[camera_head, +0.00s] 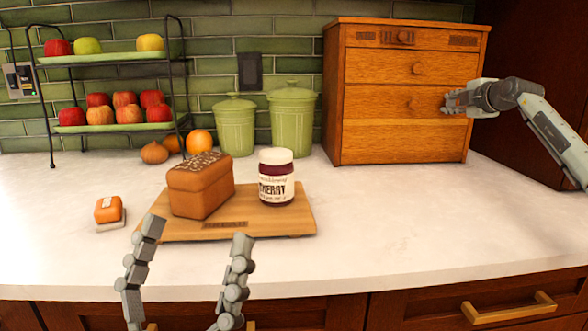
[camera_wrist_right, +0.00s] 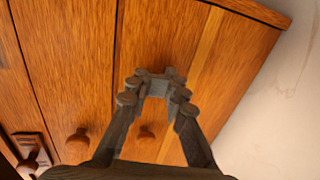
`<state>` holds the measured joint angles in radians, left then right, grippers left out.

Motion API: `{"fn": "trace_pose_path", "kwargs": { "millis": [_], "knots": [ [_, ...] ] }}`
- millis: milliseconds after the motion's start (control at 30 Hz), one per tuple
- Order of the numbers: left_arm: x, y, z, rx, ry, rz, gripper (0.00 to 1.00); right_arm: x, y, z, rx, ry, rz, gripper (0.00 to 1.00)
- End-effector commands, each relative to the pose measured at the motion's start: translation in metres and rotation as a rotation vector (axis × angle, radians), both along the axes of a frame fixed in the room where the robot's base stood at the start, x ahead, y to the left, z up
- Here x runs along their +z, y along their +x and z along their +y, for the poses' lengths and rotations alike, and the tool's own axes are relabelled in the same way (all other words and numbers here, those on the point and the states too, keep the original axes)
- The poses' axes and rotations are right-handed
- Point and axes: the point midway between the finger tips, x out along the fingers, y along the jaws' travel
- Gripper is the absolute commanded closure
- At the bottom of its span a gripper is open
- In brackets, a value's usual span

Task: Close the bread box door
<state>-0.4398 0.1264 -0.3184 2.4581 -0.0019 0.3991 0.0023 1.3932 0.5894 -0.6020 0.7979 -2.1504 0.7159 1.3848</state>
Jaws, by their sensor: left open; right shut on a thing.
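The wooden bread box (camera_head: 360,140) stands at the back of the counter, against the tiled wall. Its front, with three round knobs, looks flush with the frame, with no clear gap. My right gripper (camera_head: 450,103) is at the right part of the front, level with the lowest knob (camera_head: 413,104). In the right wrist view, its fingertips (camera_wrist_right: 155,84) are close together in front of the wood; what is between them cannot be made out. My left gripper (camera_head: 197,233) is open and empty, near the counter's front edge, before the cutting board.
A cutting board (camera_head: 285,225) carries a bread loaf (camera_head: 205,190) and a cherry jar (camera_head: 276,180). Green canisters (camera_head: 292,120) stand left of the bread box. A fruit rack (camera_head: 110,58) is at the back left. The counter before the box is clear.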

Motion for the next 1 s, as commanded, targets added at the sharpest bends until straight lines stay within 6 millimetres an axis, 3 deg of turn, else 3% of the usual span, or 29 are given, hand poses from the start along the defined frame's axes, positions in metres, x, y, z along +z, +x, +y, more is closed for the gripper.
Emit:
{"fn": "trace_pose_path", "kwargs": {
  "millis": [167,700,1000],
  "knots": [
    [-0.008,0.000,0.000,0.000,0.000,0.000,0.17,-0.002,-0.004,-0.001,0.000,-0.002,-0.001,1.00],
    [-0.059,0.000,0.000,0.000,0.000,0.000,0.17,0.004,-0.057,-0.005,0.000,-0.002,-0.001,1.00],
    [-0.066,0.000,0.000,0.000,0.000,0.000,0.17,0.010,-0.071,-0.006,0.000,0.000,0.000,1.00]
  ]
}}
